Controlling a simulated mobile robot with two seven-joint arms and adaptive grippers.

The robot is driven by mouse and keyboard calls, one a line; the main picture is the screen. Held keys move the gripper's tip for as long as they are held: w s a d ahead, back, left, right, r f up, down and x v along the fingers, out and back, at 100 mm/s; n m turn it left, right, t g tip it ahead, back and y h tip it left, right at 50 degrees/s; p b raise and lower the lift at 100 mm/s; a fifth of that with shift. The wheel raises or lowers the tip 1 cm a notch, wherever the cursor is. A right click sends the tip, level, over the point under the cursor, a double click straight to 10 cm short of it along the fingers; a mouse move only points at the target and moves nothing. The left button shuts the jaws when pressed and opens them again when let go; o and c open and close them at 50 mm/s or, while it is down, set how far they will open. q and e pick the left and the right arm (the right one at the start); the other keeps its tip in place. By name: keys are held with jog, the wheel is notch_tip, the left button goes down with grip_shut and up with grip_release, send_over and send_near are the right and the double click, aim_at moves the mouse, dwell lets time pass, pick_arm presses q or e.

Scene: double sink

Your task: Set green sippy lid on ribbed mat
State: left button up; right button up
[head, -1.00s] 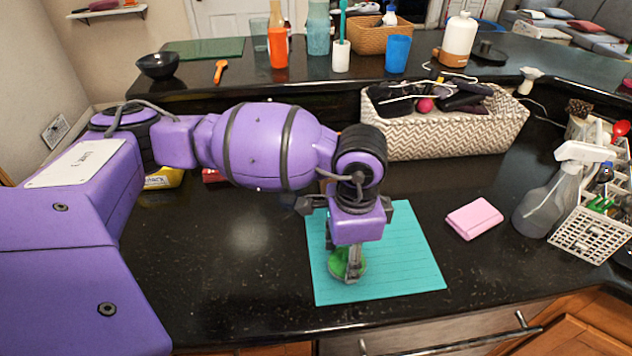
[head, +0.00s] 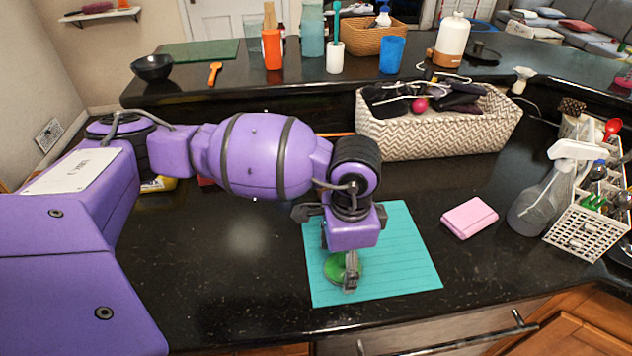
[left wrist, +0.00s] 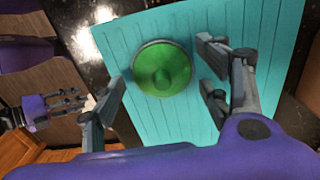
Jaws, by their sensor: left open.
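The green sippy lid (head: 340,268) lies on the turquoise ribbed mat (head: 406,255), near the mat's left part in the head view. My left gripper (head: 340,268) points down over the lid. Its fingers (left wrist: 162,85) are spread wide on either side of the lid, apart from it. My right gripper (left wrist: 72,103) shows small at the left of the left wrist view; its jaw opening is unclear. It is not in the head view.
A folded pink cloth (head: 469,217) lies right of the mat. A spray bottle (head: 545,195) and a white rack (head: 588,232) stand farther right. A patterned basket (head: 440,130) stands behind the mat. The black counter (head: 235,290) left of the mat is clear.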

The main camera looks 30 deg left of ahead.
aim_at(344, 260)
pick_arm(q)
notch_tip(344, 260, up, 12)
jog(key=shift+b, duration=0.45)
jog(key=shift+r, duration=0.1)
